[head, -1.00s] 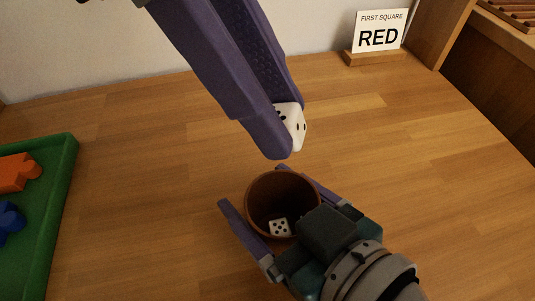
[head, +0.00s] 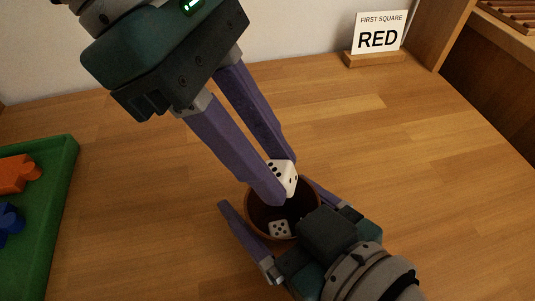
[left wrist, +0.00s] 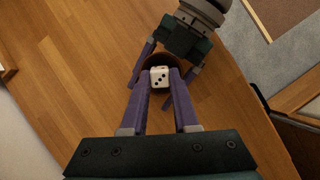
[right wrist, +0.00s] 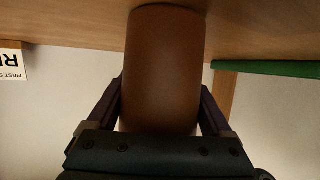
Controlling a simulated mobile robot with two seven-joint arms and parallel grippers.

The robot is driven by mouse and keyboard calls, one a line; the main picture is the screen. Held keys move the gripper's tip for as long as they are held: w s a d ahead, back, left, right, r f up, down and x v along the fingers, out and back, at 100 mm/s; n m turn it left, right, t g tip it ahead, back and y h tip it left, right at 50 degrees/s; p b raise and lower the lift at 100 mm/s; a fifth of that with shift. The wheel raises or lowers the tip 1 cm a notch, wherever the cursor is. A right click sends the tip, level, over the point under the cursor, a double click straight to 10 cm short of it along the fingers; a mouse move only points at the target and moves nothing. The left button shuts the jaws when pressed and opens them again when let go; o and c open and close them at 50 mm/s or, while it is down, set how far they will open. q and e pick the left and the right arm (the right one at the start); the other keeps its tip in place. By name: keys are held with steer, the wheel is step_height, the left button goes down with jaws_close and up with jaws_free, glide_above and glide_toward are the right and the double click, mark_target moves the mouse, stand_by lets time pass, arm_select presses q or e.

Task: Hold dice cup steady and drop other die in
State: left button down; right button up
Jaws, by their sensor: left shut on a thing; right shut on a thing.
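The brown dice cup (head: 252,222) stands on the wooden table with its mouth up. One white die (head: 279,228) lies inside it. My right gripper (head: 268,192) is shut around the cup's sides; the right wrist view shows the cup (right wrist: 165,70) between its fingers. My left gripper (head: 281,182) is shut on the other white die (head: 284,176), which it holds at the cup's mouth, over the far part of the opening. In the left wrist view this die (left wrist: 160,77) sits between the fingertips, with the cup (left wrist: 155,60) partly hidden behind it.
A green tray (head: 62,190) with an orange piece (head: 18,174) and a blue piece (head: 10,220) lies at the left. A sign reading "FIRST SQUARE RED" (head: 379,34) stands at the back right. The table around the cup is clear.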

arm_select(q)
steer(key=c, duration=0.6)
jaws_free()
steer(key=v, duration=1.2)
arm_select(e)
steer(key=o, duration=1.2)
steer(key=shift+c, duration=0.2)
arm_select(q)
steer(key=shift+a, duration=0.1)
